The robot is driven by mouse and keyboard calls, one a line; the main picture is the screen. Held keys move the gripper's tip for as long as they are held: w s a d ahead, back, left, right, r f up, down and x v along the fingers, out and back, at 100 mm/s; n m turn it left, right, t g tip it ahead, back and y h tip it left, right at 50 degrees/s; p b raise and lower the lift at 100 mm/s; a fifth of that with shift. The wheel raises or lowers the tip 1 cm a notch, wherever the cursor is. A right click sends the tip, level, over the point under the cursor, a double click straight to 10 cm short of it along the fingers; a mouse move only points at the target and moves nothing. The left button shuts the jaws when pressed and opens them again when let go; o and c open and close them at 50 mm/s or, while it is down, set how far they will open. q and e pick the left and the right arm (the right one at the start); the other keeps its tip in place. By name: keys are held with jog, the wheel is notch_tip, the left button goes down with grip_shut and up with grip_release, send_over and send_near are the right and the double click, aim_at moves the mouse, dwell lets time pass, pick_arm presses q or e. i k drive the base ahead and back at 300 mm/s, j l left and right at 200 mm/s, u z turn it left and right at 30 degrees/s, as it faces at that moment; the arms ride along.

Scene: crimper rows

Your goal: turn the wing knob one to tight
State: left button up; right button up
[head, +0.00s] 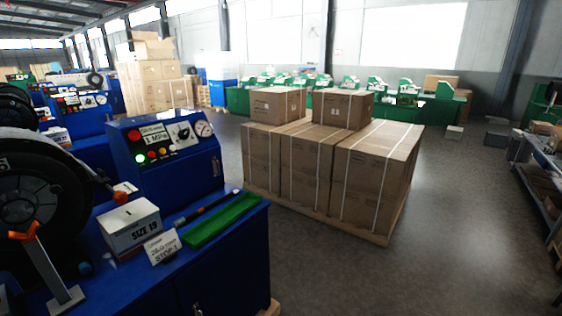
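A blue crimper machine (165,178) stands at the left with a control panel on its upper face. On the panel a dark knob (183,131) sits on a white plate, between a red-digit display (153,137) and a round gauge (203,129). It looks like the wing knob, but it is too small to read its setting or any marks. Neither of my grippers shows in the head view.
A white "SIZE 19" box (130,226), a "STOP" card (162,248) and a green tray (222,218) lie on the blue bench. A pallet of cartons (318,170) stands to the right. Grey floor (460,230) is open beyond it.

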aim_at(101, 172)
jog(key=u, duration=1.25)
